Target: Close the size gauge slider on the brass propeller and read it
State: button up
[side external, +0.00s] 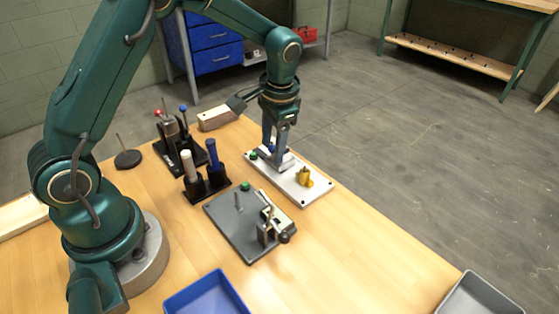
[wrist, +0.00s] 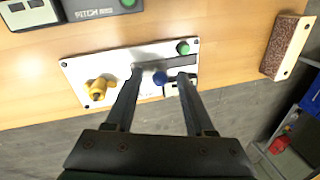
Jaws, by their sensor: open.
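The brass propeller (side external: 304,177) stands at one end of a white gauge plate (side external: 320,192); it also shows at the left of the plate in the wrist view (wrist: 97,88). A slider with a blue knob (wrist: 159,78) sits at the other part of the plate, apart from the propeller. My gripper (side external: 276,155) is low over the plate at the slider, with its fingers pointing down. In the wrist view its open fingers lie on either side of the blue knob, with gaps beside it. The slider's body is partly hidden by the fingers.
A green button (wrist: 183,48) is on the plate's corner. A grey fixture marked PITCH (side external: 222,222) lies nearby. A black rack (side external: 207,188) with white and blue handles, a lever fixture (side external: 186,160) and a brush block (side external: 216,118) stand farther back. A blue tray (side external: 207,296) is in front.

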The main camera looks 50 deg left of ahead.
grip_shut()
dwell(1.3)
